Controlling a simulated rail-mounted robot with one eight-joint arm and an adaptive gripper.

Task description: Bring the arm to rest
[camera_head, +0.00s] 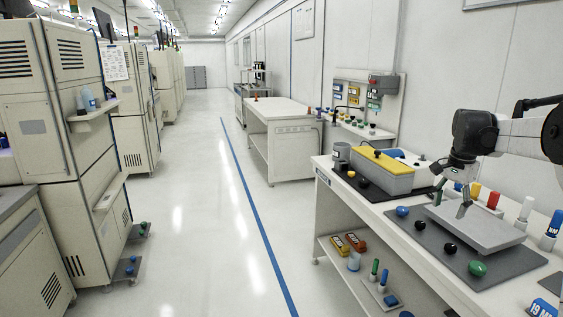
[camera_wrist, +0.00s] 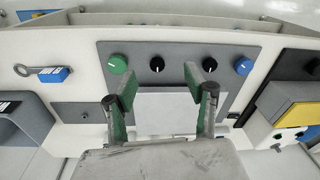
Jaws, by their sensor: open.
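My gripper (camera_head: 452,197) is at the right of the head view, over the near workbench, pointing down above a light grey plate (camera_head: 485,232). In the wrist view my gripper (camera_wrist: 160,98) has its two green-backed fingers wide apart, with nothing between them. The plate also shows in the wrist view (camera_wrist: 165,112), beyond and between the fingers. My arm comes in from the right edge of the head view. Whether a fingertip touches the plate cannot be told.
Blue (camera_head: 402,211), black (camera_head: 450,248) and green (camera_head: 477,268) knobs stand on a dark mat (camera_head: 425,238) around the plate. A yellow-topped grey box (camera_head: 383,172) is to the left. Markers and bottles (camera_head: 525,208) line the back. The aisle floor (camera_head: 200,230) is clear.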

